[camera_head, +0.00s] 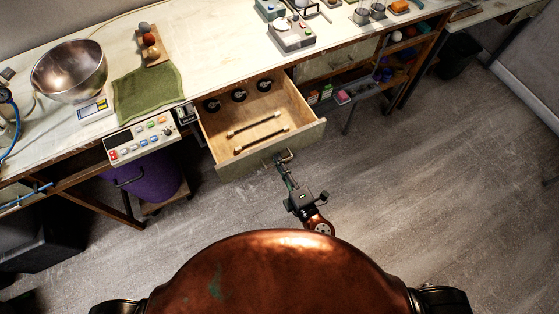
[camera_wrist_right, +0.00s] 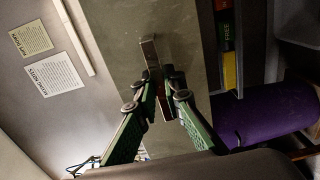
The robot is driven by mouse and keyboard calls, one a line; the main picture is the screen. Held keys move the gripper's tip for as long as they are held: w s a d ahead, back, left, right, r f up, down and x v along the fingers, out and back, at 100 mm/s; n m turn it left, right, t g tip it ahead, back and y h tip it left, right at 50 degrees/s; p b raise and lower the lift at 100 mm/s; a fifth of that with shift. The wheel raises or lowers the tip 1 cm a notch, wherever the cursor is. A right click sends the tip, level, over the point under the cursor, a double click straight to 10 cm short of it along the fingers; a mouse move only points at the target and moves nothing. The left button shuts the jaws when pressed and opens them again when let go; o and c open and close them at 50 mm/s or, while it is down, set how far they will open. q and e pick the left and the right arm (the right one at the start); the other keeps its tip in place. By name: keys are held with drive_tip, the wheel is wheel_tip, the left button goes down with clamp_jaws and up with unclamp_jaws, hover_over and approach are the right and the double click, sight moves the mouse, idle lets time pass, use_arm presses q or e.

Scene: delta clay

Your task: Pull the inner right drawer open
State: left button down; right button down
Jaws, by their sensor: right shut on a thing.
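The drawer (camera_head: 262,119) under the workbench is pulled out, and its wooden inside shows. It holds several round black items at the back and two rod-like pieces on its floor. My right gripper (camera_head: 284,158) is at the drawer's front face, shut on the drawer handle. In the right wrist view, the green fingers of my right gripper (camera_wrist_right: 165,82) close around the metal handle (camera_wrist_right: 150,52) on the grey drawer front (camera_wrist_right: 122,22). The part of the handle between the fingers is hidden. My left gripper is not in view.
A control panel with coloured buttons (camera_head: 143,139) hangs left of the drawer. A purple bin (camera_head: 152,178) stands below it. A steel bowl (camera_head: 69,69) and a green cloth (camera_head: 147,92) lie on the workbench. The floor in front and to the right (camera_head: 430,190) is clear.

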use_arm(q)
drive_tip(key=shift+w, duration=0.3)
use_arm(e)
drive_tip(key=c, duration=2)
unclamp_jaws()
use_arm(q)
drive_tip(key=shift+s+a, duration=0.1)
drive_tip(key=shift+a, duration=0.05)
use_arm(e)
drive_tip(key=shift+s, duration=0.1)
drive_tip(key=v, duration=1.2)
